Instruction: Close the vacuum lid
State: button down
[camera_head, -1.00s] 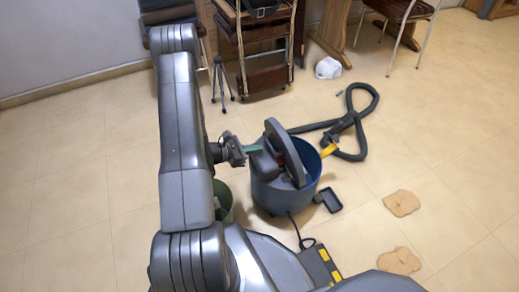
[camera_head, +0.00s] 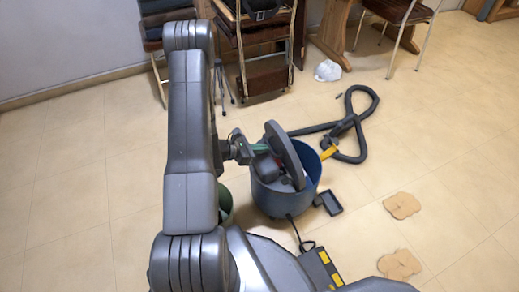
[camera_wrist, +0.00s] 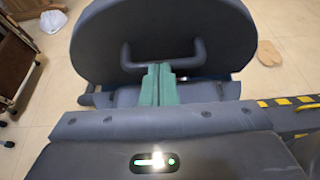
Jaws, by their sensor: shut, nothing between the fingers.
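The vacuum is a blue drum (camera_head: 272,203) on the floor. Its dark grey round lid (camera_head: 287,158) stands raised and tilted above the drum, which is open on the right. In the wrist view the lid (camera_wrist: 165,30) fills the upper part, with a dark handle (camera_wrist: 127,57) across its face. My gripper (camera_head: 266,146) is at the lid's left side. Its green fingers (camera_wrist: 158,78) are shut together with nothing between them, their tips at or very near the lid's face below the handle bar. I cannot tell whether they touch it.
A dark hose (camera_head: 358,118) loops on the floor behind and right of the drum. A small black tray (camera_head: 328,202) lies right of it. A green bin (camera_head: 224,202) is partly hidden behind my arm. Flat tan pieces (camera_head: 402,205) lie on the open floor at right.

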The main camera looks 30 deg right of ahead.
aim_at(277, 135)
jog(key=shift+d+r, duration=0.15)
jog(key=shift+s+d+r+y+p, duration=0.1)
jog(key=shift+d+r+y+p, duration=0.25)
jog(key=shift+d+y+p, duration=0.15)
jog(key=d+y+p, duration=0.1)
jog(key=d+r+y+p, duration=0.1)
jog(key=d+y+p, duration=0.1)
jog(key=d+r+y+p, duration=0.1)
jog(key=d+p, duration=0.1)
jog(key=shift+s+d+r, duration=0.15)
jog(key=shift+s+d, duration=0.1)
jog(key=shift+s, duration=0.05)
jog(key=d+y+p, duration=0.1)
jog(key=d+t+y+p, duration=0.1)
jog(key=d+y+p, duration=0.1)
jog(key=shift+s+d+f+p, duration=0.15)
jog(key=shift+d+f+p, duration=0.05)
jog(key=shift+p, duration=0.1)
jog(key=s+d+f, duration=0.1)
jog(key=d+f, duration=0.7)
jog(key=d, duration=0.3)
jog(key=shift+b, duration=0.45)
jog(key=shift+s, duration=0.15)
jog(key=shift+r+y, duration=0.1)
jog(key=shift+y, duration=0.2)
